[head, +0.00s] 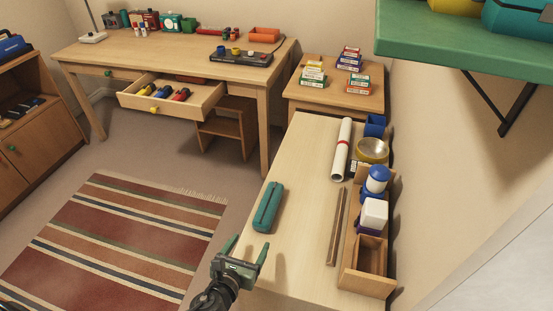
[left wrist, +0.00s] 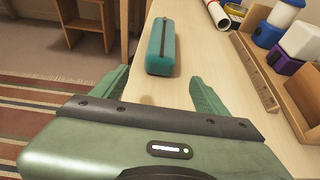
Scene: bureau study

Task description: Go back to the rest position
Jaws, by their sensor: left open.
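My left gripper (head: 243,255) is open and empty over the near left edge of the light wood table (head: 300,160). Its two green fingers also show in the left wrist view (left wrist: 158,92), spread apart. A teal case (head: 268,207) lies on the table just beyond the fingertips, apart from them. The case also shows in the left wrist view (left wrist: 166,46), beyond the gap between the fingers. My right gripper is in neither view.
A wooden organizer (head: 367,275) with bottles stands along the table's right side, beside a wooden ruler (head: 337,227) and a rolled paper (head: 342,150). A desk (head: 150,50) with an open drawer (head: 190,110) stands behind. A green shelf (head: 440,45) juts out upper right. The striped rug (head: 120,235) is clear.

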